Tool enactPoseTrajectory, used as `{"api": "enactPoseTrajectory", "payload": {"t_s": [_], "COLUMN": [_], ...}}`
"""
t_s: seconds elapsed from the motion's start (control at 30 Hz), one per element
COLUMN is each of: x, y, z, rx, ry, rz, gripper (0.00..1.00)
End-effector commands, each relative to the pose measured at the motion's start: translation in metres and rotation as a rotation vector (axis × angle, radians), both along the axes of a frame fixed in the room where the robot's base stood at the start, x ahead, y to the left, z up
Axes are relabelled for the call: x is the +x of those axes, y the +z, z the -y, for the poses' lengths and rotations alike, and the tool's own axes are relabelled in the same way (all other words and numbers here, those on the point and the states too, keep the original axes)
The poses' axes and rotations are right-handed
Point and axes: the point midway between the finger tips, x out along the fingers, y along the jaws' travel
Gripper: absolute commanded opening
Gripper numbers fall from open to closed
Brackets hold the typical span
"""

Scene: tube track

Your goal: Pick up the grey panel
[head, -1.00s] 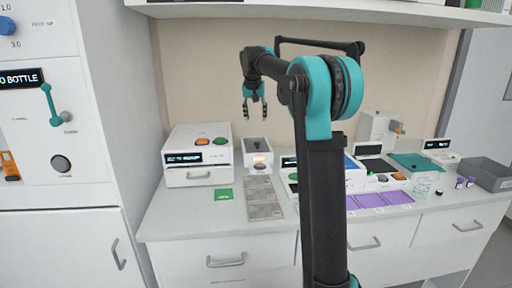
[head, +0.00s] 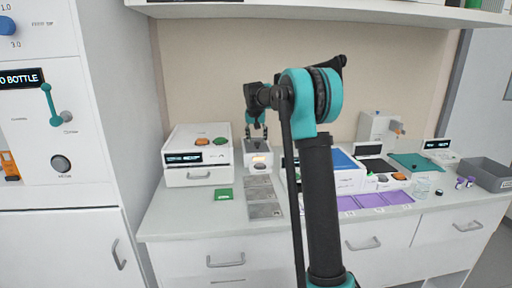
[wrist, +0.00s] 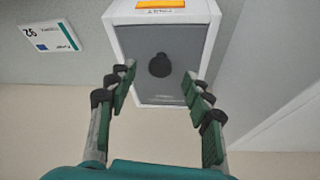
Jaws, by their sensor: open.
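The grey panel (wrist: 148,90) with a black knob (wrist: 159,65) is set in the top of a small white box (wrist: 211,42) in the wrist view. In the head view the panel (head: 257,147) is on the box behind the grey mats. My gripper (wrist: 160,80) is open and empty. Its two fingers show on either side of the knob in the wrist view. In the head view my gripper (head: 256,135) hangs just above the box. The exact gap to the knob cannot be told.
A white device (head: 200,152) with a drawer stands left of the box. A green card (head: 224,194) and grey mats (head: 263,195) lie in front. My arm hides part of the devices on the right. A grey bin (head: 487,174) stands at the far right.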

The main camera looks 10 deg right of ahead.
Motion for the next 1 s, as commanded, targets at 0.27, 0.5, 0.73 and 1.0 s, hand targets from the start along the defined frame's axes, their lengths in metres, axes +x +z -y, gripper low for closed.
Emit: {"api": "enactPoseTrajectory", "payload": {"t_s": [0.27,0.5,0.73,1.0], "x": [0.010,0.010,0.010,0.010], "y": [-0.024,-0.023,-0.023,-0.023], "z": [0.003,0.003,0.002,0.002], "rx": [0.000,0.000,0.000,0.000], "ry": [0.000,0.000,0.001,0.001], "rz": [0.002,0.002,0.002,0.002], "gripper": [0.51,0.38,0.10,0.00]}}
